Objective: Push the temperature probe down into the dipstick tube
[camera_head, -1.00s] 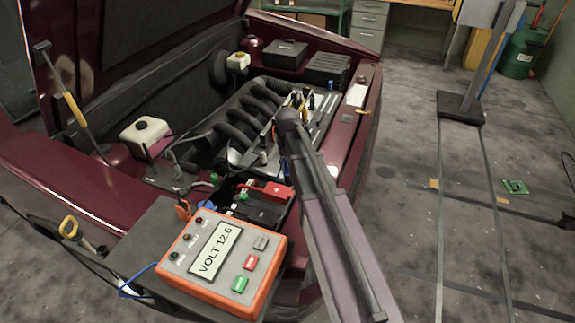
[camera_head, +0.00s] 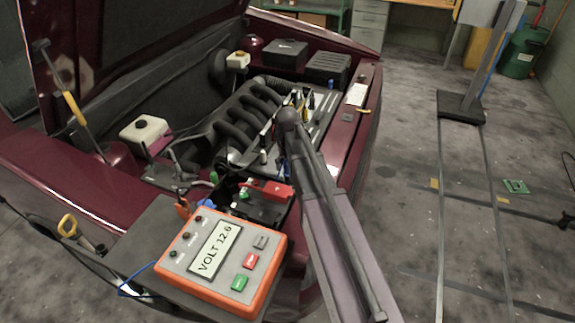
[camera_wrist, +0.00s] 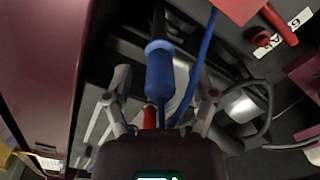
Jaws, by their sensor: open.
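In the wrist view my gripper (camera_wrist: 163,88) has its two fingers spread wide, one on each side of a blue handle-like piece with a lighter collar, which looks like the temperature probe (camera_wrist: 160,74). I see a gap between the probe and each finger. A thin stem runs from the probe toward the gripper body. A blue cable (camera_wrist: 205,45) passes just right of the probe. I cannot make out the dipstick tube. In the head view my arm reaches over the engine bay and hides most of the gripper and probe.
The engine's dark manifold pipes (camera_head: 250,110) lie left of my arm. The orange voltmeter (camera_head: 222,262) reads 12.6 at the front. A red battery part (camera_head: 268,190) sits behind it. The raised bonnet (camera_head: 110,45) stands at the left. Open floor lies to the right.

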